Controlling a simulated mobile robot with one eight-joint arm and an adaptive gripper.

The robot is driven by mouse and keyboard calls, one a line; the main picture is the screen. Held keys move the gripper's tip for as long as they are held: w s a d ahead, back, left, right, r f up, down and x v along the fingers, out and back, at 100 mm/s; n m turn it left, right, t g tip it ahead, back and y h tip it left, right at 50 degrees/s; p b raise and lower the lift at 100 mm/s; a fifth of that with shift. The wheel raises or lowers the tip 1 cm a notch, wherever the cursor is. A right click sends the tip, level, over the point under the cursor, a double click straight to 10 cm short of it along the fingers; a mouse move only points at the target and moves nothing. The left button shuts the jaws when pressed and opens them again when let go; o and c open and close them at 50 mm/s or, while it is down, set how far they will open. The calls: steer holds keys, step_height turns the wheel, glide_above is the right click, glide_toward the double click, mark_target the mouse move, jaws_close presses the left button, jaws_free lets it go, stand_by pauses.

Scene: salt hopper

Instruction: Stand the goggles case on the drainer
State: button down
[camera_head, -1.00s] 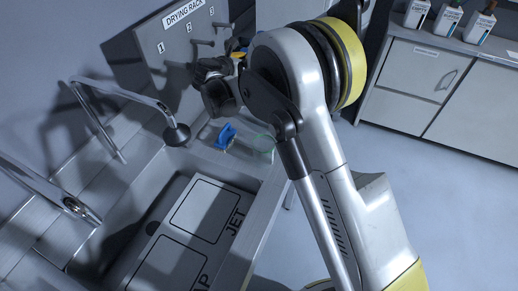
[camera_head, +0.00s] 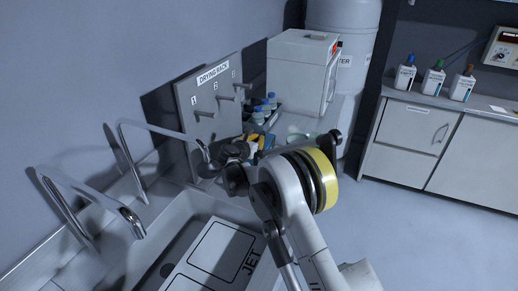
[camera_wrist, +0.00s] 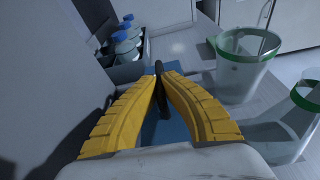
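My gripper (camera_wrist: 160,76) points down over the worktop beyond the sink. Its two yellow fingers lean together, and their tips lie close on either side of a narrow dark piece (camera_wrist: 163,104). I cannot tell whether they press on it. A blue thing (camera_wrist: 178,132) shows below and between the fingers, mostly hidden by them. In the head view a small blue patch (camera_head: 268,142) shows beside the yellow fingers (camera_head: 254,142). I cannot tell whether the blue thing or the dark piece is the goggles case. No part is clearly recognisable as the drainer.
Clear green-rimmed beakers (camera_wrist: 245,62) stand close on the right. A rack of blue-capped bottles (camera_wrist: 127,52) is ahead on the left. The pegged drying rack (camera_head: 212,112), taps (camera_head: 130,220) and sink (camera_head: 180,215) are to the left. A white box (camera_head: 300,72) stands behind.

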steer(key=shift+f, duration=1.35)
steer(key=shift+f+b, duration=0.15)
steer(key=shift+b, duration=0.25)
steer(key=c, duration=1.6)
jaws_free()
steer(key=shift+s+a+r+p, duration=0.1)
steer(key=shift+r+p, duration=0.15)
steer(key=shift+p, duration=0.05)
steer(key=p+v, duration=0.1)
steer(key=v, duration=1)
steer(key=shift+s+a, duration=0.1)
steer(key=shift+s, duration=0.35)
